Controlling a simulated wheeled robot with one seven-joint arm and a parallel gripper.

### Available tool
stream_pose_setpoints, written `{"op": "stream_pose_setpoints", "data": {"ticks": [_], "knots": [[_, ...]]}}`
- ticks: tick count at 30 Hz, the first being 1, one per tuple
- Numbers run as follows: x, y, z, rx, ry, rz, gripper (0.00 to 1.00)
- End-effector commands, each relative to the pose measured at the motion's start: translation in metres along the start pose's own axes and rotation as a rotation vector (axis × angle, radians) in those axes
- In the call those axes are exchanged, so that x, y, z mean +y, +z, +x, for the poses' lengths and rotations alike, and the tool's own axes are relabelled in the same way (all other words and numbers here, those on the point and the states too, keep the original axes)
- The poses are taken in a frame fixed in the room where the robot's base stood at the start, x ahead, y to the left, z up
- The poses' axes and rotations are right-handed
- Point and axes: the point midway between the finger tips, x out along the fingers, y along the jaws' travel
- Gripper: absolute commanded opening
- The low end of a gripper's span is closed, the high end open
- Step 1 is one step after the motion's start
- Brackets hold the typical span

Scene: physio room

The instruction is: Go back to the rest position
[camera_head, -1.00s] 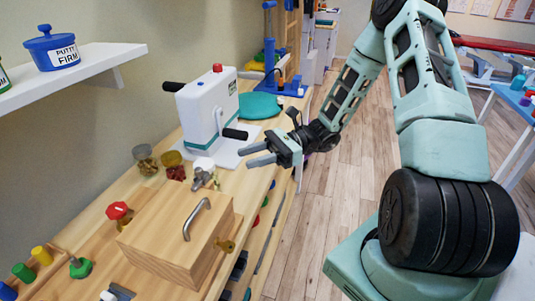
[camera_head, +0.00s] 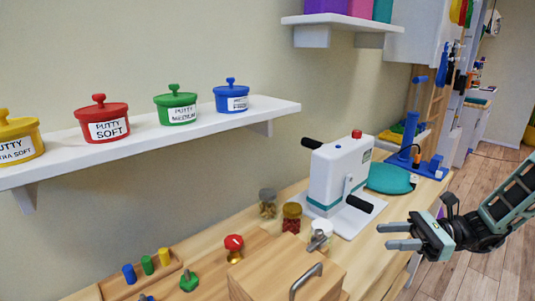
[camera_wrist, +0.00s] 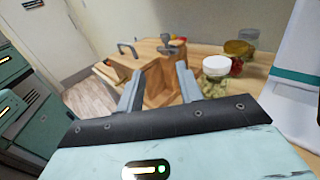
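My gripper (camera_head: 402,236) is at the right of the head view, in front of the bench edge and near the white crank machine (camera_head: 337,175). Its two fingers stand apart with nothing between them. In the wrist view my gripper (camera_wrist: 158,88) also shows open and empty. Beyond its fingers is the wooden box (camera_wrist: 165,62) with a metal handle. The box also shows at the bottom of the head view (camera_head: 270,270), cut off by the frame edge.
A wall shelf (camera_head: 200,133) holds several putty pots. Small jars (camera_head: 291,217), a red knob (camera_head: 233,242) and coloured pegs (camera_head: 147,265) stand on the bench. A teal pad (camera_head: 388,178) and a blue stand (camera_head: 410,150) are farther back. Open wooden floor (camera_head: 480,275) lies at the right.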

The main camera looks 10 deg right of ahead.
Motion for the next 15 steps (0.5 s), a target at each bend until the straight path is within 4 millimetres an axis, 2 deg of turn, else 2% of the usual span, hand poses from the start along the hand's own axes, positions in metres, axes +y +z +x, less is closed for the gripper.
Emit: {"op": "stream_pose_setpoints", "data": {"ticks": [5,9,15], "knots": [[0.032,0.011,0.051,0.152,0.248,-0.117,0.36],[0.075,0.018,0.093,0.318,0.533,-0.294,0.36],[0.132,0.025,0.126,0.506,0.921,-0.612,0.36]]}}
